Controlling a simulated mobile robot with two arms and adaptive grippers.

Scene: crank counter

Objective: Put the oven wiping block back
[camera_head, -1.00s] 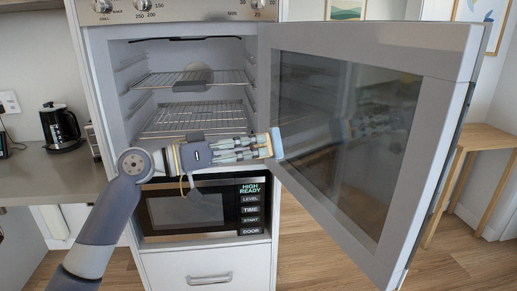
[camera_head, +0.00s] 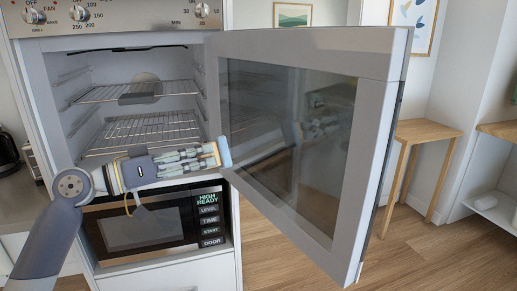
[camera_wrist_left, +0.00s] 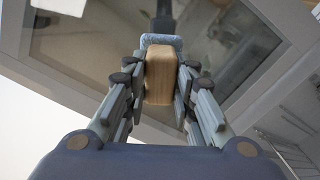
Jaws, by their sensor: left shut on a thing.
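My left gripper (camera_head: 212,154) is shut on the oven wiping block (camera_head: 224,152). The block has a wooden body and a light blue pad on its far end. In the left wrist view, the wooden body (camera_wrist_left: 159,75) sits between the two fingers (camera_wrist_left: 160,98), with the blue pad (camera_wrist_left: 160,40) facing the door glass. The gripper is in front of the oven's lower opening, near the hinge side of the open oven door (camera_head: 375,150). I cannot tell whether the pad touches the door. My right gripper is not in view.
The oven (camera_head: 60,95) stands open with two wire racks, above a built-in microwave (camera_head: 145,228). The open door fills the middle. A wooden table (camera_head: 425,131) stands behind it at the right, beside a shelf (camera_head: 485,215) holding a white item. Wooden floor (camera_head: 440,258) is clear at the lower right.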

